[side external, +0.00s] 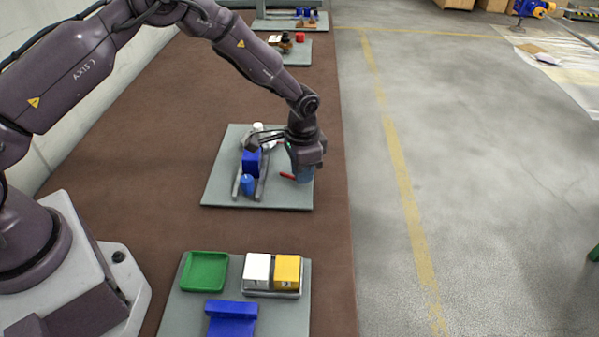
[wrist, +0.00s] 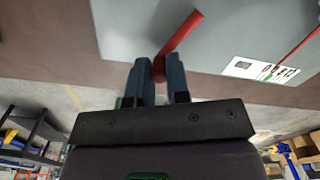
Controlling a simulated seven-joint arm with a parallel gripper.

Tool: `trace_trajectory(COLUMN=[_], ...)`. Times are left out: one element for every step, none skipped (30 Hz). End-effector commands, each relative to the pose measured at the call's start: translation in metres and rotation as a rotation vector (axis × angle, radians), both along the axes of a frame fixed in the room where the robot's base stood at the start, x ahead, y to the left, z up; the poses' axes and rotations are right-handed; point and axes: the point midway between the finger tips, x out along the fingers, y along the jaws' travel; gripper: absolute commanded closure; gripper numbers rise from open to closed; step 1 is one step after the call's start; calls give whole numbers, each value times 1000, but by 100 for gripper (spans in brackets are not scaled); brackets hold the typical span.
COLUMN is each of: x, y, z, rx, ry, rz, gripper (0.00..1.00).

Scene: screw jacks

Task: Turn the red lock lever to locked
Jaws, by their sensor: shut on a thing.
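My gripper (side external: 303,176) points down at the right side of a grey plate (side external: 222,194). In the wrist view its two blue-grey fingers (wrist: 160,72) are shut on the near end of a red lever (wrist: 184,30). The lever runs from between the fingers up and to the right. In the side external view part of the red lever (side external: 287,176) sticks out left of the fingers; the rest is hidden behind them. I cannot tell from its angle whether it is locked.
A blue block (side external: 252,163) and a blue cylinder (side external: 247,184) stand by grey rails on the plate. A second red bar (wrist: 300,46) and a white label (wrist: 258,68) show in the wrist view. A green tray (side external: 205,271), white block (side external: 257,268) and yellow block (side external: 287,270) sit nearer.

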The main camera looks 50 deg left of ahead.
Motion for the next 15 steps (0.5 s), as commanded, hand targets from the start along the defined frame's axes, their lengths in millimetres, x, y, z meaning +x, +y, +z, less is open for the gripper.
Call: trace_trajectory(x=[2, 2, 3, 3, 4, 4, 4, 5, 5, 5, 5, 5, 5, 5, 5], y=[0, 1, 1, 1, 1, 1, 1, 1, 1, 1, 1, 1, 2, 2, 2], z=[1, 1, 1, 1, 1, 1, 1, 1, 1, 1, 1, 1, 1, 1, 1], rx=[0, 0, 0, 0, 0, 0, 0, 0, 0, 0, 0, 0, 0, 0, 0], ry=[-2, -2, -2, -2, -2, -2, -2, -2, -2, -3, -3, -3, -3, -3, -3], rz=[19, 31, 42, 49, 56, 64, 69, 73, 77, 80, 82, 83, 84, 84, 85], gripper=[100, 100, 100, 100, 100, 100, 100, 100, 100, 100, 100, 100, 100, 100, 100])
